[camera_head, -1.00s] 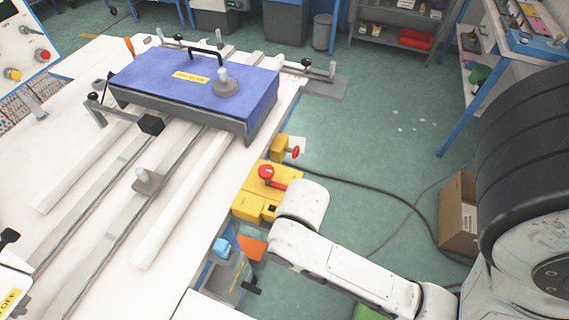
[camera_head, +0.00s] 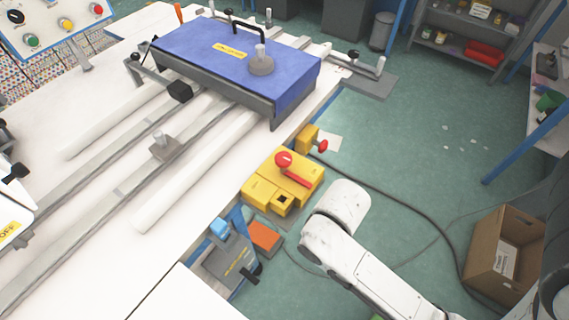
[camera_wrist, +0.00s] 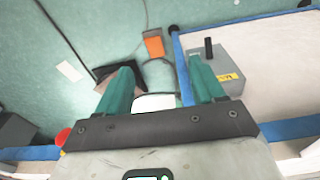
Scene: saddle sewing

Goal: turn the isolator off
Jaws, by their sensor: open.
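A yellow switch box (camera_head: 262,196) with a red rotary handle (camera_head: 284,160) sits at the table's right edge in the head view. The handle's bar points toward the lower right. Below it is a grey box (camera_head: 226,258) with a black side lever and a yellow label. I cannot tell from the labels which one is the isolator. The grey box (camera_wrist: 218,68) also shows in the wrist view, right of my gripper (camera_wrist: 163,78), with its black lever sticking up. My gripper's teal fingers are apart, with nothing visibly held. My gripper is hidden in the head view.
A small yellow box with a red button (camera_head: 322,146) sits beyond the switch box. A blue machine cover (camera_head: 220,65) stands on rails on the white table. An open cardboard box (camera_head: 504,258) and a dark cable (camera_head: 420,212) lie on the green floor.

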